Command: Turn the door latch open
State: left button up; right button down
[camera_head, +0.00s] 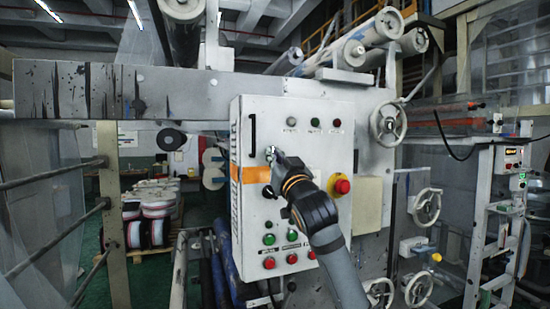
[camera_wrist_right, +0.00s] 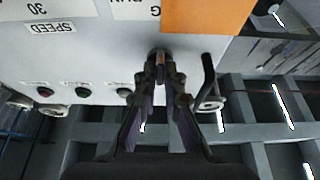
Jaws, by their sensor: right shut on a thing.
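The white control cabinet door (camera_head: 300,180) fills the middle of the head view and looks closed. My right gripper (camera_head: 272,154) reaches up from the lower right to the door's upper left part. In the right wrist view my right gripper (camera_wrist_right: 161,70) is shut on the door latch (camera_wrist_right: 159,53), a small metal piece on the white face beside an orange stripe. The fingers hide most of the latch, so its turn angle is hard to tell. My left gripper is in neither view.
A black door handle (camera_head: 252,130) stands out just left of my gripper; it also shows in the right wrist view (camera_wrist_right: 208,80). A red emergency button (camera_head: 342,187) sits right of my arm. Handwheels (camera_head: 388,123) and rollers flank the cabinet.

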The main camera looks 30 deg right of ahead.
jog(key=m+g+h+b, duration=0.1)
jog(key=m+g+b, duration=0.1)
jog(key=m, duration=0.5)
jog(key=m+g+h+b, duration=0.2)
jog(key=m, duration=0.5)
jog(key=m+g+h+b, duration=0.2)
jog(key=m+g, duration=0.1)
jog(key=m, duration=0.5)
jog(key=shift+a+r+b, duration=0.25)
jog(key=shift+r+b, duration=0.05)
jog(key=shift+b, duration=0.1)
jog(key=shift+m, duration=0.3)
jog(key=c, duration=1.5)
grip_release()
jog(key=shift+o, duration=0.2)
jog(key=v, duration=1.2)
